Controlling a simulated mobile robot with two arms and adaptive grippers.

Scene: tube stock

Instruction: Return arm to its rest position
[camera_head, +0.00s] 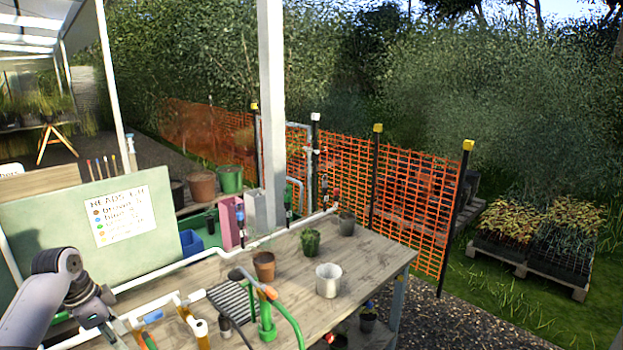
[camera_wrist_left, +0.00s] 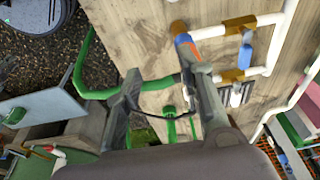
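My left arm (camera_head: 45,300) comes in at the lower left of the head view, beside the green board and at the near left end of the wooden bench (camera_head: 340,255). Its gripper is hard to make out there. In the left wrist view my left gripper (camera_wrist_left: 163,88) has its two fingers apart, with bench planks, a green pipe and a thin black loop showing between or behind them. I see no held object between the fingers. An orange-and-blue piece (camera_wrist_left: 183,36) lies near the right fingertip; I cannot tell if it touches. My right arm and gripper are not in view.
White pipes (camera_head: 185,262) run along the bench. A black rack (camera_head: 232,300), green bent pipe (camera_head: 288,322), brown pot (camera_head: 264,266), metal can (camera_head: 328,281) and plant pot (camera_head: 310,242) stand on it. A green board with a sign (camera_head: 123,215) rises behind my arm.

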